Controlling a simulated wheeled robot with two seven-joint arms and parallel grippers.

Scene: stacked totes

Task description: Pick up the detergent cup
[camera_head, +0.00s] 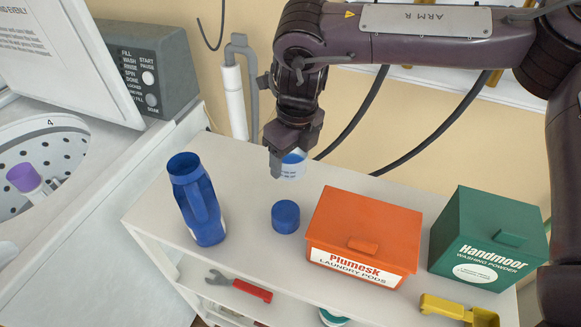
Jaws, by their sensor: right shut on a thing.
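My right gripper (286,158) hangs down from the upper middle of the view, above the white shelf top. It is shut on a small white cup with blue marking, the detergent cup (296,171), partly hidden by the fingers. The cup appears to be held above the shelf, behind a round blue cap (286,216) that sits on the top. A blue detergent bottle (197,200) stands upright and uncapped to the left. My left gripper is not in view.
An orange laundry pods box (365,235) and a green washing powder box (487,238) stand to the right. An open washer (60,215) is at the left. A red-handled tool (240,286) and yellow scoop (458,311) lie lower down. The shelf top (245,215) is clear between bottle and cap.

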